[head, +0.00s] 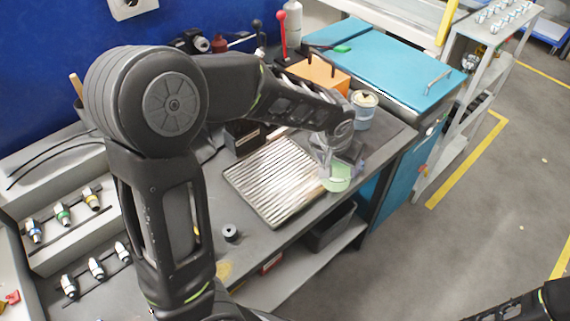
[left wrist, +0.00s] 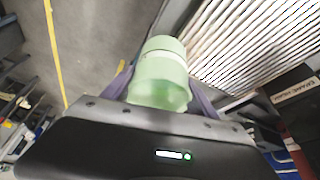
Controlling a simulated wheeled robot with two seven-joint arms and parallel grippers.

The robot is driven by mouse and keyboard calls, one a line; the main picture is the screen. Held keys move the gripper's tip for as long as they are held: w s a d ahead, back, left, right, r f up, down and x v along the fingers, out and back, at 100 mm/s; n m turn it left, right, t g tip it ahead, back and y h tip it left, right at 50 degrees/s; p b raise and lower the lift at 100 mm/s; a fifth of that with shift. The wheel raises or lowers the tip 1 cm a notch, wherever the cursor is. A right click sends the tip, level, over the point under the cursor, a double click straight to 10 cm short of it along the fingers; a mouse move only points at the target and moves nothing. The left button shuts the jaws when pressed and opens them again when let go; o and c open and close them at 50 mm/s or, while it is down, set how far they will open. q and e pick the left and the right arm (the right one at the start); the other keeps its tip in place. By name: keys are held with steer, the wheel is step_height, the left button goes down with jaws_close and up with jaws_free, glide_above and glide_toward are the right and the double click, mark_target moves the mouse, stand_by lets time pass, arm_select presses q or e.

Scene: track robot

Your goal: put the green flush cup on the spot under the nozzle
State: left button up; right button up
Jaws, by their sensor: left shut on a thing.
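The green flush cup (head: 337,180) is in my left gripper (head: 343,168), at the right end of the ribbed metal tray and near the bench's front edge. In the left wrist view the pale green cup (left wrist: 160,72) sits between the two purple-grey fingers (left wrist: 160,88), which are shut on it. I cannot tell whether the cup touches the surface below. My left arm hides part of the bench. I cannot make out the nozzle or the spot under it. My right gripper is out of view; only part of my right arm shows at the lower right.
The ribbed tray (head: 272,185) lies on the grey bench. A grey tin (head: 363,108) and an orange block (head: 318,73) stand behind the cup. A small dark ring (head: 231,233) lies near the front edge. A teal cabinet (head: 390,65) stands at the back right. Open floor lies right.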

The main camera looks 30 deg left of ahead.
arm_select(q)
steer(key=shift+a, duration=0.1)
steer(key=shift+s+a, duration=0.2)
steer(key=shift+a, duration=0.1)
steer(key=shift+n, duration=0.4)
steer(key=s+a+b, duration=0.1)
steer(key=a, duration=0.1)
steer(key=s+a+b, duration=0.2)
steer(key=s+a, duration=0.1)
steer(key=shift+a+r+b, duration=0.35)
steer(key=shift+r+b, duration=0.05)
steer(key=s+a+b, duration=0.3)
steer(key=s+a, duration=0.1)
steer(key=s, duration=0.5)
steer(key=s+a+r+b, duration=0.1)
steer(key=s+a+b, duration=0.3)
steer(key=s, duration=0.4)
steer(key=shift+s+a, duration=0.35)
steer(key=shift+a, duration=0.1)
steer(key=shift+w+r, duration=0.1)
